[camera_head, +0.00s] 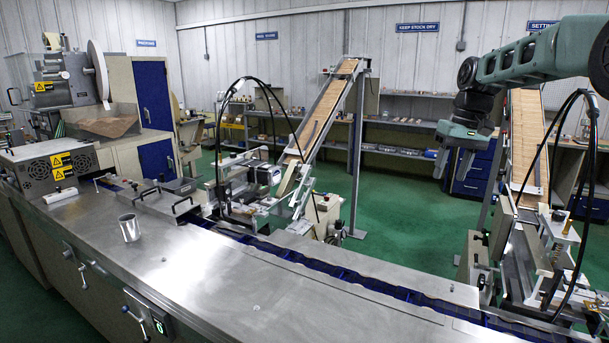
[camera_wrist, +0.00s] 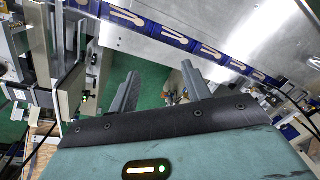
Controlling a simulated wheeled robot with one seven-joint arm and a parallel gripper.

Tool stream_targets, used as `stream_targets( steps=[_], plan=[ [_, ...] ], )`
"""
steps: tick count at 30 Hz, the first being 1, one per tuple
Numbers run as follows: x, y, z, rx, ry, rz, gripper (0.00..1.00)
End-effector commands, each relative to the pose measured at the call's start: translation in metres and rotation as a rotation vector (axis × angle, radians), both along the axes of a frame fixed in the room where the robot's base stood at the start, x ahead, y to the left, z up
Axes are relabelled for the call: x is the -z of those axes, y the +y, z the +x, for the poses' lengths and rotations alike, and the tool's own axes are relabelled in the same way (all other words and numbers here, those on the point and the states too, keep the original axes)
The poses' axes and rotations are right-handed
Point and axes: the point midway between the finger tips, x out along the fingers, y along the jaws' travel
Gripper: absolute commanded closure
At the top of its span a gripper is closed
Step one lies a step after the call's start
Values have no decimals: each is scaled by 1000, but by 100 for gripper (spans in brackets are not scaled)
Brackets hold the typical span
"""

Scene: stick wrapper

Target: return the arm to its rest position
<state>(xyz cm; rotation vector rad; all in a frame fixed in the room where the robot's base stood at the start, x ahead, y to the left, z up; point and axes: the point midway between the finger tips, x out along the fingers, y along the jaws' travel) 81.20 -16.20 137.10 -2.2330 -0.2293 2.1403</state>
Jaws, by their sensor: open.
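My gripper (camera_head: 454,163) hangs from my green arm at the upper right in the head view, pointing down, above the floor behind the conveyor line. In the wrist view the two fingers of my gripper (camera_wrist: 160,92) stand apart with nothing between them. Green floor shows between and beyond the fingers. My gripper touches nothing that I can see.
A steel counter (camera_head: 200,270) with a blue conveyor belt (camera_head: 345,272) runs across the front. A metal cup (camera_head: 129,228) stands on the counter. Two inclined wooden chutes, the nearer one (camera_head: 525,130) close to my arm, rise behind. Machinery (camera_head: 545,250) stands below right.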

Motion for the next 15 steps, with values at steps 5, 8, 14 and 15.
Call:
stream_targets(
  steps=[5,8,14,15],
  plan=[
    [44,114,-64,-147,1,18,52],
    [69,163,-111,-224,2,18,52],
    [126,231,-227,-377,3,-1,52],
    [139,238,-253,-408,2,-8,52]
  ],
)
